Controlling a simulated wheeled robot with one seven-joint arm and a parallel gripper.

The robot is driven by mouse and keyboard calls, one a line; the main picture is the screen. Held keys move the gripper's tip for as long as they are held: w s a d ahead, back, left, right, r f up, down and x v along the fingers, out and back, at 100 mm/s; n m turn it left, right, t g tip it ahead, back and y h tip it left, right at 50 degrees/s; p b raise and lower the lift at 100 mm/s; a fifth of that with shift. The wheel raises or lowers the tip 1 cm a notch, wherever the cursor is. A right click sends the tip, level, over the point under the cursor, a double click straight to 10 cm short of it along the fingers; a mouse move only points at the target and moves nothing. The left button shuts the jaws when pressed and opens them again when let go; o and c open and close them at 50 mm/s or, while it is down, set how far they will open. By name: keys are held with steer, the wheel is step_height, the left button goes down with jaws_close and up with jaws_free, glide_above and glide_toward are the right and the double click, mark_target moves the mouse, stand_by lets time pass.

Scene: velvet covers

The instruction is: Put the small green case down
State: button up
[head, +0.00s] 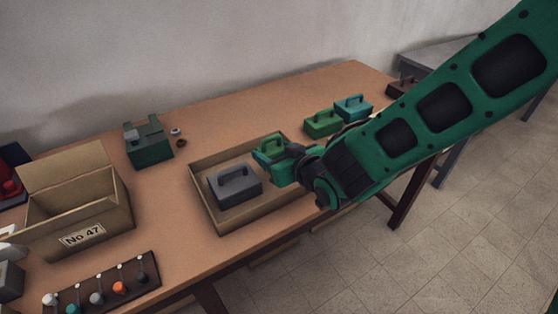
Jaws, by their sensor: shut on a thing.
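A small green case (267,151) with a raised handle is at the back right of a shallow cardboard tray (199,189). My gripper (291,152) comes in from the right and is shut on this case; my wrist and the gripper hide part of it. I cannot tell whether its underside touches the tray floor or hangs just above it. A grey case (236,186) with a handle stands in the tray, in front and to the left of the green one.
Another green case (322,124) and a teal case (353,108) stand behind the tray to the right. A dark green box (149,147), an open carton marked No 47 (80,215) and a rack with coloured knobs (103,288) occupy the left of the table (235,115).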

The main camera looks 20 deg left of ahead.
mark_target(279, 149)
steer(key=w+f, duration=0.2)
steer(key=w, duration=0.1)
steer(key=w+f, duration=0.1)
steer(key=shift+w+d, duration=0.1)
steer(key=shift+w, duration=0.25)
steer(key=shift+f, duration=1.95)
steer(key=shift+f, duration=0.15)
steer(key=o, duration=1.1)
steer(key=shift+c, duration=0.2)
